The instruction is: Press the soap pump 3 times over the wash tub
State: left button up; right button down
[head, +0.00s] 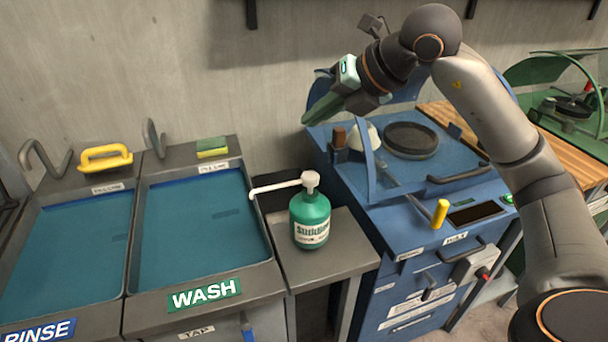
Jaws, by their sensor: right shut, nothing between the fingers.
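The green soap bottle (310,222) stands upright on a small grey side table. Its white pump (290,184) has a long spout that reaches left over the right rim of the wash tub. The wash tub (198,225) holds blue-green water and carries a green WASH label. My right gripper (308,116) is above and behind the bottle, apart from it, near the wall and the blue machine. Its green fingers are shut with nothing between them. My left gripper is not in view.
The rinse tub (70,250) is at the left. A yellow-handled tool (104,157) and a green-yellow sponge (212,146) lie on the back ledge. A blue machine (400,205) with a yellow-knobbed lever (440,213) stands right of the bottle. The space directly above the pump is clear.

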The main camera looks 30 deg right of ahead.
aim_at(315, 178)
notch_tip(315, 178, down, 4)
jog(key=b, duration=0.3)
jog(key=shift+r, duration=0.25)
notch_tip(315, 178, down, 4)
jog(key=b, duration=0.3)
jog(key=shift+r, duration=0.25)
jog(key=shift+f+b, duration=0.7)
jog(key=shift+b, duration=0.15)
jog(key=shift+f, duration=0.25)
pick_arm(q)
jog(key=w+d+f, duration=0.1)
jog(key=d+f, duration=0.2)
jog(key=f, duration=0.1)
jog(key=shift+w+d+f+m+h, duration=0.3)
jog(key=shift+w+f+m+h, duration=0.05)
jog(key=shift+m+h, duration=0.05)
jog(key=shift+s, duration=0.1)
